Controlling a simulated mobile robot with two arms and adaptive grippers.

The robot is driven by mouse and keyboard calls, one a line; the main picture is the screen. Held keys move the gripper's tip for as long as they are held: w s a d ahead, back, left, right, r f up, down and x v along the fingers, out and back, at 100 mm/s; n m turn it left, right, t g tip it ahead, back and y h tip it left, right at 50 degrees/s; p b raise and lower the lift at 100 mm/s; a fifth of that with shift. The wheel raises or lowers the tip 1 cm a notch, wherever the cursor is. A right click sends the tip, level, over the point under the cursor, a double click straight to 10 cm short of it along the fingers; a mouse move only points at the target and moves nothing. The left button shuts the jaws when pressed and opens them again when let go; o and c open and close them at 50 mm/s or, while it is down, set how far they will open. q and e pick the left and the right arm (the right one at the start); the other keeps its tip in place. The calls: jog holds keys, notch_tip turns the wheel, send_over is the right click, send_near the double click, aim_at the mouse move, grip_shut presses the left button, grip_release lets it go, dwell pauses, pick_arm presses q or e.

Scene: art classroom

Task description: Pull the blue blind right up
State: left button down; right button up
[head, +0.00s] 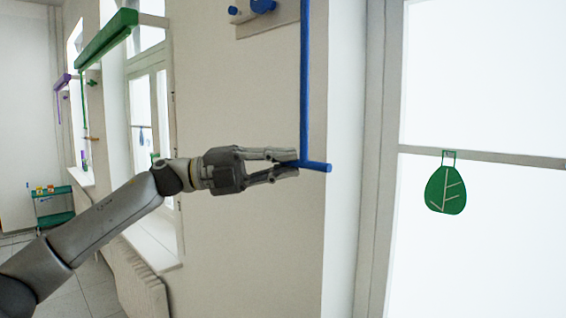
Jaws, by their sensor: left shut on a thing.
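A blue pull cord (304,80) hangs straight down the wall beside the right-hand window. A short blue crossbar handle (320,167) is at its lower end. My left gripper (295,164) comes in from the left and is shut on the blue handle, with the bar's right end sticking out past the fingertips. The blue blind's fabric and the top of the cord are not in view. My right gripper is not in view.
A board with blue pegs (262,6) is on the wall above. A green blind (108,34) and a purple one (62,82) are farther left. A green leaf ornament (445,190) hangs at the right window. A green cart (54,206) stands far back.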

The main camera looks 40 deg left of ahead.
pick_arm(q)
jog(key=shift+s+a+r, duration=0.1)
jog(key=shift+a+r, duration=0.05)
jog(key=shift+r, duration=0.3)
jog(key=c, duration=1.5)
grip_release()
jog(key=shift+o, duration=0.2)
jog(key=shift+f, duration=0.1)
jog(key=v, duration=1.2)
